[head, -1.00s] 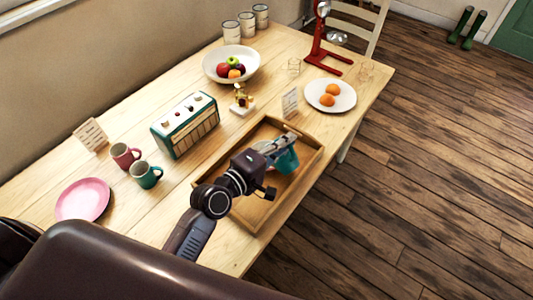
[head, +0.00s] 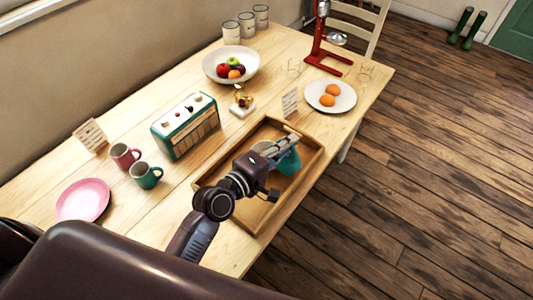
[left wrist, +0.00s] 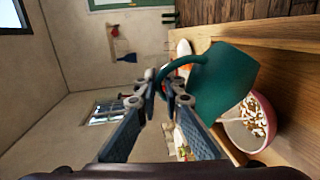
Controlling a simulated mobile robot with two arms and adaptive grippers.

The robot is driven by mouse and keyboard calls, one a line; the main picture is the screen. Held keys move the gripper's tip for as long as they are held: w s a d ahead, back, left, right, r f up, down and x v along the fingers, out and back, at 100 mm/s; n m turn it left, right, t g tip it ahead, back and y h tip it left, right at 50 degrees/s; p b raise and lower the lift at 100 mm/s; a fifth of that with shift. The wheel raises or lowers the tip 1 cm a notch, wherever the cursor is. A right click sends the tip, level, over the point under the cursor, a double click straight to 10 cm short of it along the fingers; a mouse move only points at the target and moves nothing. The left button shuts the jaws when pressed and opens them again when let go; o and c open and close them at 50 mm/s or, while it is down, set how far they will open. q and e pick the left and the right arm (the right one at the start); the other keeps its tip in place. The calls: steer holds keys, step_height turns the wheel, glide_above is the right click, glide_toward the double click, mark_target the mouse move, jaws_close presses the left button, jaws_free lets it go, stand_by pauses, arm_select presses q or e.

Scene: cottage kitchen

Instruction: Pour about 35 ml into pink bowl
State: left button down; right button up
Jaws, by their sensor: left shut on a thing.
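My left gripper (head: 280,147) is shut on the handle of a teal jug (head: 291,162) above the wooden tray (head: 250,215). In the left wrist view my fingers (left wrist: 164,88) pinch the handle, and the jug (left wrist: 226,80) hangs tilted at its side. The pink bowl (left wrist: 236,134) shows there close by the jug, with white and brown pieces inside. The jug covers part of its rim. I cannot make the bowl out in the head view. No stream of liquid shows, and the jug's inside is hidden. My right gripper is not in view.
A green radio (head: 185,125), a pink mug (head: 123,155), a teal mug (head: 145,174) and a pink plate (head: 83,200) stand left of the tray. A small card (head: 289,102) and a plate of oranges (head: 331,96) are beyond it. The tray's near part is clear.

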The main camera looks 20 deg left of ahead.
mark_target(296, 154)
arm_select(q)
steer(key=shift+s+d+r+m+p, duration=0.45)
steer(key=shift+d+r+m, duration=0.3)
steer(key=shift+m, duration=0.25)
steer(key=shift+s+d+f+m+t+y, duration=0.15)
steer(key=shift+d+m+t, duration=0.1)
steer(key=shift+m, duration=0.25)
steer(key=shift+s+d+f+m+t+y, duration=0.15)
steer(key=shift+d+m, duration=0.1)
steer(key=shift+m, duration=0.25)
steer(key=shift+s+d+f+m+t, duration=0.15)
steer(key=shift+d+f+m, duration=0.1)
steer(key=shift+d+m, duration=0.25)
steer(key=shift+s+d+f+m+t, duration=0.2)
steer(key=shift+d+m, duration=0.15)
steer(key=shift+m, duration=0.25)
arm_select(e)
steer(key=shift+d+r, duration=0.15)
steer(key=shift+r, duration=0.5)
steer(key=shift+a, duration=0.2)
arm_select(q)
steer(key=shift+f, duration=0.1)
